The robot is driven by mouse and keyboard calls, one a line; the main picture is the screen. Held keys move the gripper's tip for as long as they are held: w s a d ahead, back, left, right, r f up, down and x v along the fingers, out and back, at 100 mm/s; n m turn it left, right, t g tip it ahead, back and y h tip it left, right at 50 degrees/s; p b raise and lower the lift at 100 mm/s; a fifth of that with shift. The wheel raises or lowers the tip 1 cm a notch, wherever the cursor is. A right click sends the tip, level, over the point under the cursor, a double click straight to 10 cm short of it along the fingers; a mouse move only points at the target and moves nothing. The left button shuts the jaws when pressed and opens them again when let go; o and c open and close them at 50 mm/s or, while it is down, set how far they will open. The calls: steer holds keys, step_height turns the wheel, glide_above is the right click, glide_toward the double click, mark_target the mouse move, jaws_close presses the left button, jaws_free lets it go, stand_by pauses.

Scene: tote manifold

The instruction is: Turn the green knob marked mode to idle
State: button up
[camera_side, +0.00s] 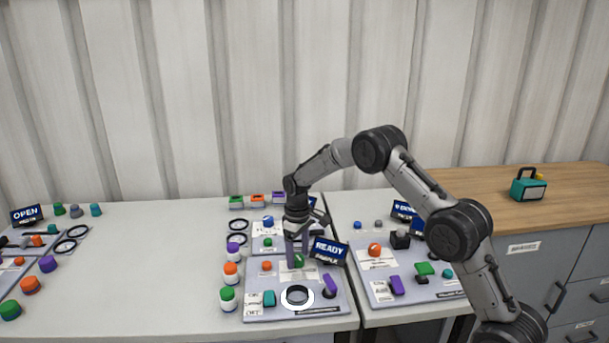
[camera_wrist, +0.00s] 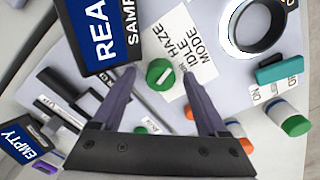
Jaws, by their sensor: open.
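The green knob (camera_wrist: 160,74) sits on a light grey panel, beside a white label (camera_wrist: 186,48) reading HAZE, IDLE and MODE. A pale line crosses the knob's top; which word it points at is hard to tell. My gripper (camera_wrist: 159,80) is open, with one finger on each side of the knob and a visible gap to it. In the side view my gripper (camera_side: 298,248) points down over the front panel (camera_side: 262,286), and the green knob (camera_side: 298,261) shows between the fingers. Whether the fingertips touch the panel is unclear.
A READY SAMPLE sign (camera_side: 329,252) stands close beside my gripper. A black ring (camera_side: 297,295), a teal block (camera_side: 269,299) and a purple lever (camera_side: 330,286) are on the same panel. Capped bottles (camera_side: 228,299) line its left side.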

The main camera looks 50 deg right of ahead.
steer(key=shift+r+n, duration=0.25)
steer(key=shift+n, duration=0.25)
step_height(320, 180, up, 14)
step_height(320, 180, up, 5)
steer(key=t, duration=0.1)
glide_above(298, 256)
steer(key=a, duration=0.2)
steer(key=s+a+r+t, duration=0.2)
steer(key=s+a+r, duration=0.2)
steer(key=s+r, duration=0.3)
steer(key=shift+s+a+r+n, duration=0.15)
steer(key=shift+s+r+n, duration=0.2)
steer(key=shift+r, duration=1.3)
